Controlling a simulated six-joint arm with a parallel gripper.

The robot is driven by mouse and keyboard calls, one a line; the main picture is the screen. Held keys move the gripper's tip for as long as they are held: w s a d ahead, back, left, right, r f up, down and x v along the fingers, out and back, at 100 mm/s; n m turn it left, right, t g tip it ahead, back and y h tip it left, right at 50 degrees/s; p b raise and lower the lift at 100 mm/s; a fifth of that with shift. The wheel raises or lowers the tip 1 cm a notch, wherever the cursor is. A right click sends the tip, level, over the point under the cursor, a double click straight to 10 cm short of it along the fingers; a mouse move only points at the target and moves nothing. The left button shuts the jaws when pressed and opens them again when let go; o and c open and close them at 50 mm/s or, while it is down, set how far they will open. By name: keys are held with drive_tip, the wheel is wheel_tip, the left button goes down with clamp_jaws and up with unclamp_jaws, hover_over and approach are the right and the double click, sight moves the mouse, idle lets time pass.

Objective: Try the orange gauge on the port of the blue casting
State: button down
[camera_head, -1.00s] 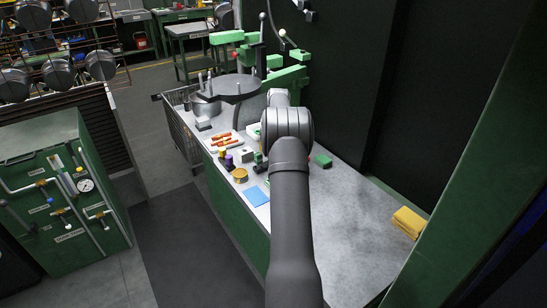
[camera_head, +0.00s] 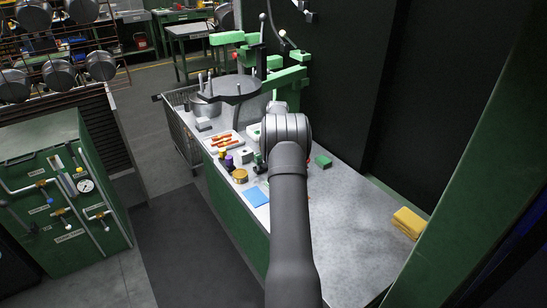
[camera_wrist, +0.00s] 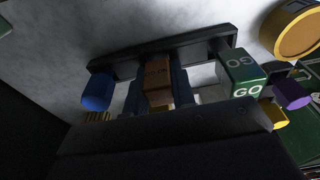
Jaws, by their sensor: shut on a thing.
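My gripper (camera_wrist: 158,84) shows in the wrist view, with two dark bluish fingers shut on an orange-brown block, which I take to be the orange gauge (camera_wrist: 158,70). Its lower part is shaded and its far end is hard to make out. Just beyond it lies a long dark bar (camera_wrist: 105,64); I cannot tell whether they touch. A blue rounded piece (camera_wrist: 97,90) is left of the fingers; I cannot tell whether it belongs to the blue casting. In the head view my arm hides the gripper and the gauge, and no blue casting is clearly seen.
A green block marked GO (camera_wrist: 240,75), a purple piece (camera_wrist: 291,94) and a round amber container (camera_wrist: 295,35) are to the right in the wrist view. In the head view, a blue sheet (camera_head: 256,196), a green block (camera_head: 322,161) and yellow cloths (camera_head: 409,222) lie on the bench (camera_head: 345,240).

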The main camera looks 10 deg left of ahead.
drive_tip(key=shift+r, duration=0.1)
drive_tip(key=shift+r, duration=0.6)
wheel_tip(320, 180, up, 3)
drive_tip(key=shift+f, duration=0.2)
drive_tip(key=s+d+r, duration=0.3)
drive_tip(key=d+r, duration=0.4)
drive_tip(key=d, duration=0.4)
drive_tip(key=s+a, duration=0.6)
drive_tip(key=s, duration=0.2)
drive_tip(key=shift+s+a+r, duration=0.15)
drive_tip(key=shift+a+r, duration=0.05)
drive_tip(key=shift+a, duration=0.2)
drive_tip(key=shift+f, duration=0.15)
drive_tip(key=shift+f, duration=2.75)
drive_tip(key=shift+f, duration=0.7)
